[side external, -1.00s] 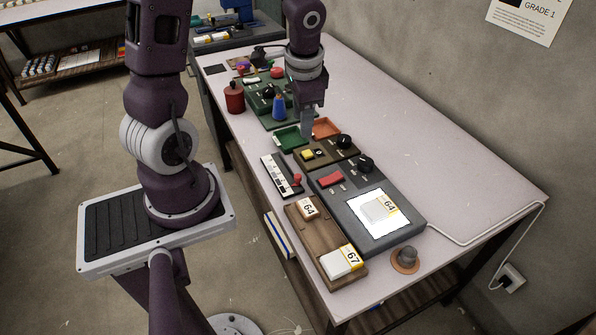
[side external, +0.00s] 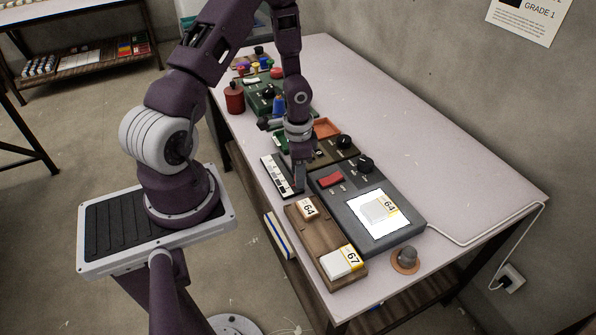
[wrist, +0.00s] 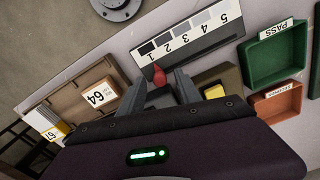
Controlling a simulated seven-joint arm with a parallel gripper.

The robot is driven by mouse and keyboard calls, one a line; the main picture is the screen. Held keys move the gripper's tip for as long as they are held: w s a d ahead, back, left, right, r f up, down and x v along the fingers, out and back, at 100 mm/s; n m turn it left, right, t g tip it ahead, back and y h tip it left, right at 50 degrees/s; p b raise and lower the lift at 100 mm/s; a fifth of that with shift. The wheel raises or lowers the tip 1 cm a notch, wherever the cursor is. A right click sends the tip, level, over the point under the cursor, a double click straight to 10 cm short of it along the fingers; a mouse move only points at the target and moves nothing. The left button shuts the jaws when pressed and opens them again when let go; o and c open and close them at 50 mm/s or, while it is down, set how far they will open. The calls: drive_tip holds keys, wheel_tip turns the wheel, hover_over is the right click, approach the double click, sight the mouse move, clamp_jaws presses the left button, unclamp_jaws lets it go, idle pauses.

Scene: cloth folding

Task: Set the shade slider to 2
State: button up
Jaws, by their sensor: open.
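The shade slider is a white strip with grey patches numbered 1 to 5 (wrist: 190,45), lying near the table's left edge; the side external view shows it too (side external: 277,174). Its red knob (wrist: 158,76) stands close to the 1 end in the wrist view. My gripper (wrist: 160,80) is open, with one finger on each side of the knob and nothing held. Contact between fingers and knob cannot be told. In the side external view my gripper (side external: 300,184) is low at the strip's near end and hides the knob.
A wooden tray (side external: 318,238) with blocks marked 64 and 67 lies close in front. A grey light box (side external: 411,232) with a red switch and black dial stands to the right. Green (wrist: 252,64) and orange (wrist: 262,108) trays are near. The table's right side is clear.

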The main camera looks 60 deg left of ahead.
clamp_jaws()
idle(1.3)
